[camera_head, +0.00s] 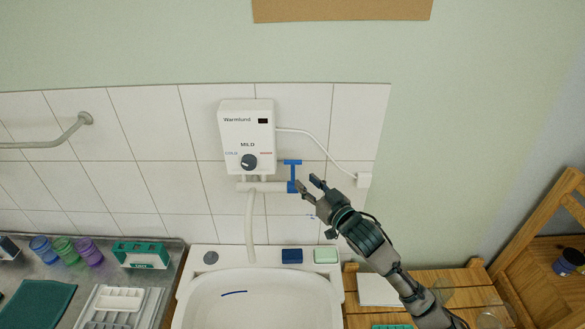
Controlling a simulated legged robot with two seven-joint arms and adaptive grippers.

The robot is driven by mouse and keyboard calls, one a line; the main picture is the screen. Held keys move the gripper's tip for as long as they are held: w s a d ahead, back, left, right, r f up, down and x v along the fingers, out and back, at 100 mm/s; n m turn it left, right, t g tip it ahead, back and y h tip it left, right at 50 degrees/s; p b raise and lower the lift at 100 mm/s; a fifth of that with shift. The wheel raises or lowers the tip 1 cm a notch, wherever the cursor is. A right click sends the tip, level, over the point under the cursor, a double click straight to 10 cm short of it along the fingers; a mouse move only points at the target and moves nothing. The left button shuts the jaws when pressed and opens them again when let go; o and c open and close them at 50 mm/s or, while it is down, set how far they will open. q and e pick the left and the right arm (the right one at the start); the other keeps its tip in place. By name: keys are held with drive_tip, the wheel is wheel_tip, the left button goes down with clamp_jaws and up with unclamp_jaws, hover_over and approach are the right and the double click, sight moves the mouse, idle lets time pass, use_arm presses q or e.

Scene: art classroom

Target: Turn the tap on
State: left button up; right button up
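The tap's blue T-shaped handle (292,168) stands upright at the right end of the white pipe fitting, below the water heater (246,138) on the tiled wall. The spout (250,225) hangs down over the white sink (258,300); no water stream shows from it. My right gripper (308,184) comes in from the lower right. Its fingers are apart and empty, just right of the handle's lower part. Whether a fingertip touches the handle cannot be told. My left gripper is not in view.
A blue block (292,256) and a pale green soap (326,256) lie on the sink's back rim. A white cable runs to a wall box (364,180). Colored cups (64,250) and a cutlery tray (120,299) stand left. A wooden table (450,283) is at the right.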

sight(294, 171)
drive_tip(key=x, duration=0.7)
drive_tip(key=shift+w+a+p, duration=0.25)
drive_tip(key=shift+w+p, duration=0.1)
drive_tip(key=shift+p, duration=0.05)
clamp_jaws()
